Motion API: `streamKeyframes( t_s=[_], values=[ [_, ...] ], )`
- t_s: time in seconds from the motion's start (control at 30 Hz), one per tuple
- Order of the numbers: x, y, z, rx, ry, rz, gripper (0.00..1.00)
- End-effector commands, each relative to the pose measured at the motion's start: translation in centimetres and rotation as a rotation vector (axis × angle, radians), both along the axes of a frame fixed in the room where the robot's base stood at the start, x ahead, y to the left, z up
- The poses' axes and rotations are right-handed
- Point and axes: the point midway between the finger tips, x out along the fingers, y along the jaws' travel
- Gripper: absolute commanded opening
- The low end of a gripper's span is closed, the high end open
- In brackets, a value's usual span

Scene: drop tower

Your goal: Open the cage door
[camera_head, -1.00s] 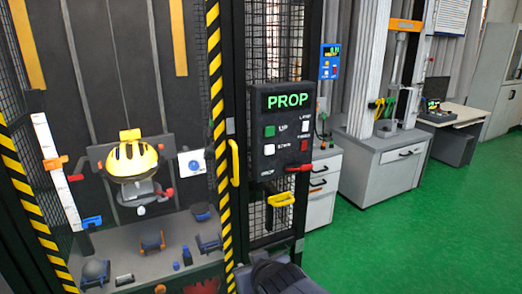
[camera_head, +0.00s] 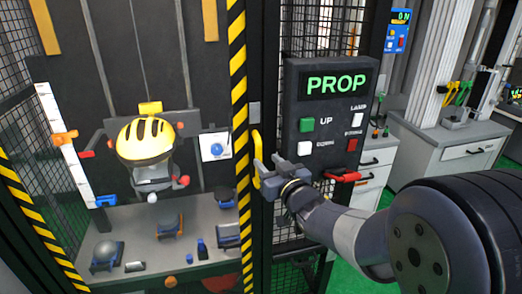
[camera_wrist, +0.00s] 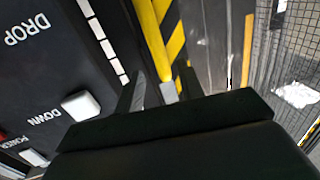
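The cage door (camera_head: 238,75), edged with a yellow-and-black striped post, looks shut in the head view. Its yellow handle (camera_head: 256,160) is a vertical bar beside the striped post, left of the control panel. My gripper (camera_head: 265,172) is at the handle and hides part of it. In the wrist view the yellow handle (camera_wrist: 151,35) runs down between the two fingers of my gripper (camera_wrist: 163,88). Gaps show between the fingers and the bar, so the gripper looks open and not clamped on it.
The control panel (camera_head: 330,105), reading PROP, stands close right of my gripper, with a red lever (camera_head: 342,176) low on it. Behind the door, a yellow helmet (camera_head: 145,138) hangs above a bench with several small items. White cabinets (camera_head: 440,150) stand at the right.

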Motion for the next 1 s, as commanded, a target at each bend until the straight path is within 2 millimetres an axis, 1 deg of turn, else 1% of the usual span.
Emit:
streamKeyframes(
  t_s=[0.03,0.2,0.4,0.53,0.8,1.0],
  values=[
    [0.9,0.5,0.0,-0.002,0.001,0.002,0.37],
    [3.3,1.8,0.0,0.000,0.001,0.002,0.37],
    [5.1,2.6,0.0,-0.002,0.001,-0.001,0.37],
    [5.5,2.8,0.0,-0.001,0.000,-0.001,0.37],
    [5.6,2.9,0.0,-0.001,0.000,-0.001,0.37],
    [5.5,2.9,0.0,-0.001,0.000,-0.001,0.20]
  ],
)
